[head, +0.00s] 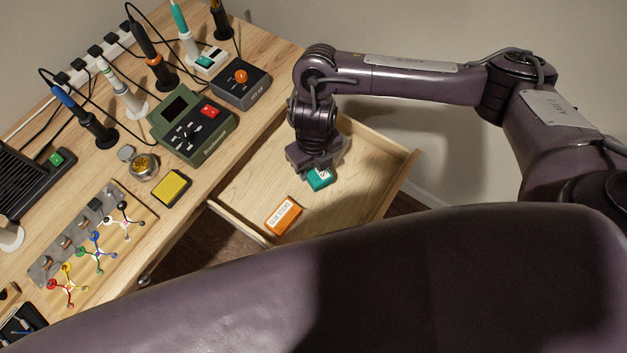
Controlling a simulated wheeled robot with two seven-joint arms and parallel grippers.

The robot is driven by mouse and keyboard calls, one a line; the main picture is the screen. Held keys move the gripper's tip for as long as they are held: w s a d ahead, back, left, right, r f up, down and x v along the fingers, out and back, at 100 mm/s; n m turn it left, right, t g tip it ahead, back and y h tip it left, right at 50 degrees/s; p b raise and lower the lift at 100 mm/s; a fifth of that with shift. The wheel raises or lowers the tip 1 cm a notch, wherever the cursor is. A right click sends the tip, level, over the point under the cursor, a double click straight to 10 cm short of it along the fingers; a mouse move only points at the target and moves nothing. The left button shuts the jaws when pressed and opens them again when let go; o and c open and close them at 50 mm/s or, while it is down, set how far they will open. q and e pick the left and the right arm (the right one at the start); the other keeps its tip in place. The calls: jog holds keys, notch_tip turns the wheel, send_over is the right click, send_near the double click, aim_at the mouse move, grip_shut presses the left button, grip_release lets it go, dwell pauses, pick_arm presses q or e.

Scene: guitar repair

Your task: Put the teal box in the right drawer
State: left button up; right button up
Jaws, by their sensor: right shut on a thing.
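The teal box (319,179) is under my right gripper (318,166), inside the outline of the open right drawer (384,188). My right gripper points down and is shut on the teal box. The gripper hides most of the box's top. I cannot tell whether the box touches the drawer floor. The drawer is pulled out from the workbench and its pale wooden floor shows. My left gripper is not in view.
An orange box (283,214) lies in the drawer near its front left corner. The workbench (264,52) holds a green soldering station (191,126), a yellow sponge (173,188), several iron stands and coloured clip leads. My own body covers the lower part of the view.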

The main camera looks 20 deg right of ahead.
aim_at(314, 167)
notch_tip(314, 167, down, 4)
jog(key=shift+r+b, duration=0.15)
jog(key=shift+b, duration=0.3)
jog(key=shift+f+b, duration=0.9)
jog(key=shift+f, duration=0.85)
jog(key=shift+f, duration=0.15)
jog(key=o, duration=1)
